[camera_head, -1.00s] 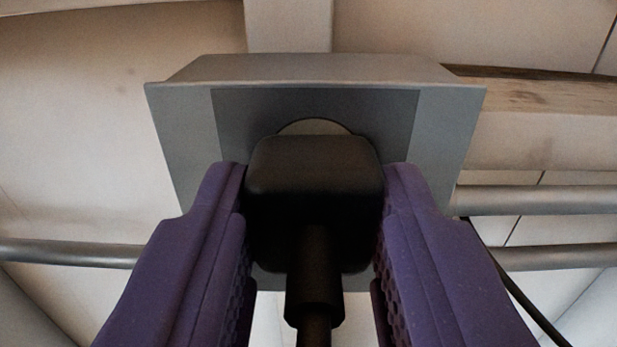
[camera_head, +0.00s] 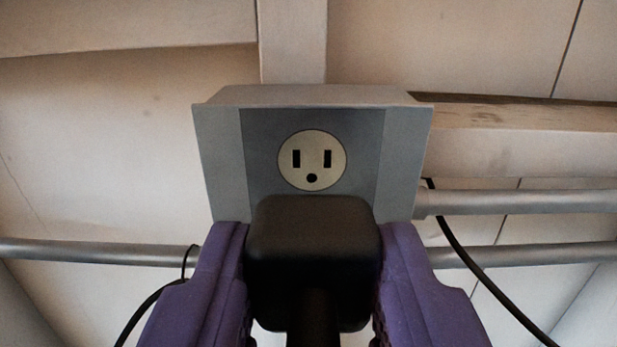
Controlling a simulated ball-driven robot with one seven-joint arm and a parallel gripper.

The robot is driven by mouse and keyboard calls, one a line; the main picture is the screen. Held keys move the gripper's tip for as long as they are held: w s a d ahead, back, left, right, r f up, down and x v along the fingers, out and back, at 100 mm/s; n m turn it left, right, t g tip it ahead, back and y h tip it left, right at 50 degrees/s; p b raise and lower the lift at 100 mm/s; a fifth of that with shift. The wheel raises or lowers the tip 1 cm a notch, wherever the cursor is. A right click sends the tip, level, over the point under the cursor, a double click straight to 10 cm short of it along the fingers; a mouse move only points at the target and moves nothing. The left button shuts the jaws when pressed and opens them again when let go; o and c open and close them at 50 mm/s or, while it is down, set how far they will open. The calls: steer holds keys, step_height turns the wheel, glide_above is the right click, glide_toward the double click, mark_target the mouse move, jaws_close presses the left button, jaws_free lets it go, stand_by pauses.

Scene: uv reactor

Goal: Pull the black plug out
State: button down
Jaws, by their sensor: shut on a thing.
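The black plug (camera_head: 313,250) is held between the two purple fingers of my gripper (camera_head: 313,270), which is shut on its sides. The plug's cord end points down toward the camera and is dark and partly cut off. Above the plug, the round cream outlet (camera_head: 312,160) shows fully, with two slots and one round hole, all empty. The outlet sits in a grey metal box (camera_head: 219,160). The plug is apart from the outlet and covers the lower part of the box. The plug's prongs are hidden behind its body.
Grey horizontal pipes run left (camera_head: 90,251) and right (camera_head: 520,202) of the box. A wooden beam (camera_head: 520,130) lies at right. A black cable (camera_head: 485,275) hangs at lower right, and another dark cable (camera_head: 140,310) curves at lower left. Pale wall panels stand behind.

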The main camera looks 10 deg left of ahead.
steer(key=shift+s+d, duration=0.1)
steer(key=shift+s, duration=0.35)
